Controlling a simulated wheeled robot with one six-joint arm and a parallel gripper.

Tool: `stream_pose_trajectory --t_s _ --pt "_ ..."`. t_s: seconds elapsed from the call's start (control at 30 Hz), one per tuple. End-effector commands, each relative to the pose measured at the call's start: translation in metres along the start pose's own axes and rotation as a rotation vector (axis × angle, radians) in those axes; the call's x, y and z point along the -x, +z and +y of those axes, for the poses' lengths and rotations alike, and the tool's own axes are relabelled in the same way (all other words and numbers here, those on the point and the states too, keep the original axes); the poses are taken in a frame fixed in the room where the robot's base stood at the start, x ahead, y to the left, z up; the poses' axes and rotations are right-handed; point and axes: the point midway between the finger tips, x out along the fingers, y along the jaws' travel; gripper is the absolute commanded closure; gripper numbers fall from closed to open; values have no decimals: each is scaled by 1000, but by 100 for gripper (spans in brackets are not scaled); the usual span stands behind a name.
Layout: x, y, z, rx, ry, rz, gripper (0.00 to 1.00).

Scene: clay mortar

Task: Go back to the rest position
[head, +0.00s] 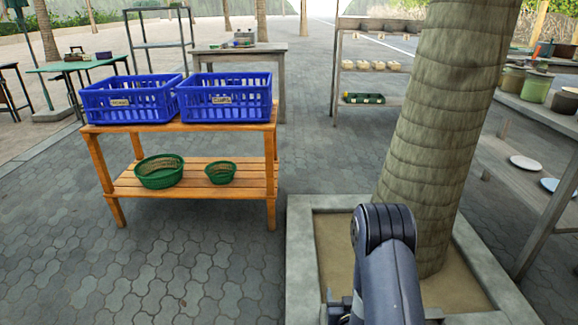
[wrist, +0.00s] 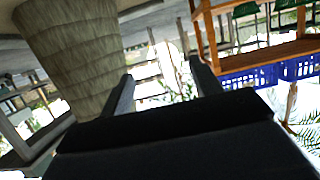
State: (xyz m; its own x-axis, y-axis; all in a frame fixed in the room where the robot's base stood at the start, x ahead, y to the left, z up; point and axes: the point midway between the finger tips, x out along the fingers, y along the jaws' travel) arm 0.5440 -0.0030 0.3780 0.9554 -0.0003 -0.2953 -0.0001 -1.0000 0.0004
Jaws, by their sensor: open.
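My arm is folded in front of me in the head view, before the palm trunk. In the wrist view my gripper (wrist: 160,80) shows with its two dark fingers apart and nothing between them. The wrist view is upside down, with the ground at the top. The gripper's tips are hidden behind my own arm in the head view. No clay mortar can be made out in either view.
A palm trunk (head: 436,130) stands close ahead in a square stone planter (head: 300,255). A wooden table (head: 190,128) at left holds two blue crates (head: 225,100) (head: 131,102), with green baskets (head: 160,172) (head: 220,173) below. Paving (head: 190,260) at front left is clear. Shelves with pots (head: 537,88) stand right.

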Motion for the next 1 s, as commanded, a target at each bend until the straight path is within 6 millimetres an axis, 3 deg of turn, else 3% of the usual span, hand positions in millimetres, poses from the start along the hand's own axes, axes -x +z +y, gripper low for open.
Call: stream_pose_trajectory --t_s 0.6,1.0 --pt "37 -72 -2 1 0 3 40" --pt "59 -98 -3 0 0 0 40"
